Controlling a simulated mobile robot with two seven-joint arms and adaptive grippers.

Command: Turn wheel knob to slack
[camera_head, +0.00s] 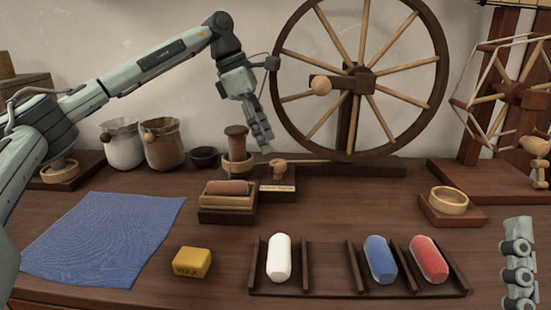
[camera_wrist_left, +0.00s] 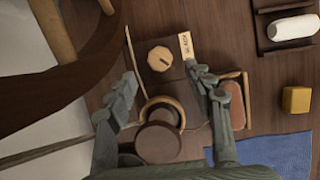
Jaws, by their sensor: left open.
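A small round wooden knob (camera_head: 278,168) stands on the dark base of the spinning wheel (camera_head: 437,70), just behind a pale label plate (camera_head: 277,188). In the left wrist view the knob (camera_wrist_left: 160,59) shows from above with a dark line on its top, beside the plate (camera_wrist_left: 186,46); the lettering is too small to read surely. My left gripper (camera_head: 260,138) is open and empty, above and behind the knob. In the left wrist view its fingers (camera_wrist_left: 164,88) are spread, with the knob beyond them. Part of my right gripper (camera_head: 518,265) shows at the lower right edge.
A brown bobbin (camera_head: 237,140) stands upright in a wooden ring close beside my left gripper. A brown roll lies in a wooden tray (camera_head: 227,203) in front. A rack (camera_head: 323,284) holds white, blue and red rolls. A yellow block (camera_head: 191,262) and blue cloth (camera_head: 105,235) lie left.

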